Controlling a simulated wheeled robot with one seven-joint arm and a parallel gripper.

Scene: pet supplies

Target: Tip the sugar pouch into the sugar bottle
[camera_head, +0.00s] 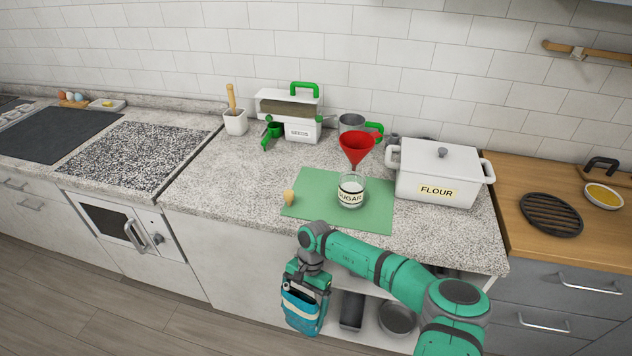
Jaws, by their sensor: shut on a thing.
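The sugar bottle (351,194) is a clear glass jar labelled SUGAR, upright on a green mat (315,208), with white contents showing. A red funnel (356,146) stands in its mouth. A small tan stopper (289,197) is on the mat to the left. My gripper (307,279) points down in front of the counter, below its front edge. It is shut on a blue pouch (301,314) with a pale band, hanging upright. The pouch's label is not readable, and the fingertips are partly hidden.
A white FLOUR pot (438,172) stands close right of the bottle. A metal cup with a green handle (351,124) and a white SEEDS dispenser (298,130) stand behind. The counter left of the mat is clear. An open shelf (375,329) holds pans below.

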